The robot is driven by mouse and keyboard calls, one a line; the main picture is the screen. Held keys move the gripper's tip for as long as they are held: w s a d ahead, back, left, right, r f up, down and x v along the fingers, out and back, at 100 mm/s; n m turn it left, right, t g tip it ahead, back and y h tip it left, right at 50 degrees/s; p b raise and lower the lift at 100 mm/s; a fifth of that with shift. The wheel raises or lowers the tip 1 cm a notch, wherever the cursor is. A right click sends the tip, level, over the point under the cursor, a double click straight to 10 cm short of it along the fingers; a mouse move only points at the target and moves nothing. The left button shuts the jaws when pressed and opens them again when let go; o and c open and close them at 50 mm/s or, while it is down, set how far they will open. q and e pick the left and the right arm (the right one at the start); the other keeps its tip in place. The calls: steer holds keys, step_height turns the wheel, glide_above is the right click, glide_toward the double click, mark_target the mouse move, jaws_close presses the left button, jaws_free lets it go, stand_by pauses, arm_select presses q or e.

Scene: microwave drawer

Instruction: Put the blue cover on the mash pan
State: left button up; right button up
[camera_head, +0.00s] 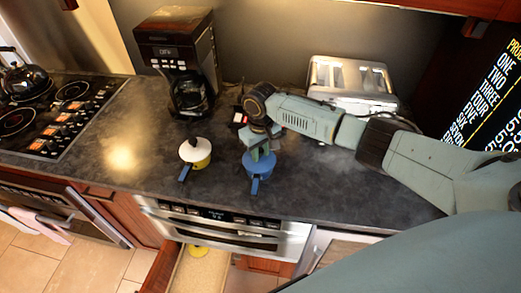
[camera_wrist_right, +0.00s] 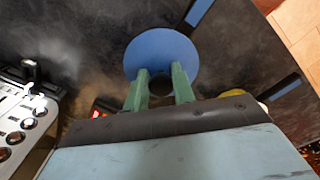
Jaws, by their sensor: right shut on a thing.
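A round blue cover (camera_head: 259,164) is at the counter's front, under my right gripper (camera_head: 260,153). A blue pan handle (camera_head: 254,186) sticks out below it toward the front edge. In the right wrist view the blue cover (camera_wrist_right: 160,50) is between and beyond my green fingers (camera_wrist_right: 162,88), which are shut on its dark knob. A pan handle (camera_wrist_right: 198,12) shows beside the cover; the pan body is hidden, so I cannot tell if the cover is fully seated. A yellow pan (camera_head: 200,164) with a white cover (camera_head: 195,149) stands to the left. My left gripper is not in view.
A coffee maker (camera_head: 180,60) and toaster (camera_head: 350,80) stand at the back. The stove with a kettle (camera_head: 25,80) is at left. Below the counter edge is a steel microwave drawer front (camera_head: 225,232). Counter left of the yellow pan is clear.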

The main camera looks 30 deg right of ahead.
steer(key=o, duration=1.5)
steer(key=shift+r, duration=0.1)
steer(key=shift+r+p, duration=1.1)
steer(key=shift+r, duration=2.3)
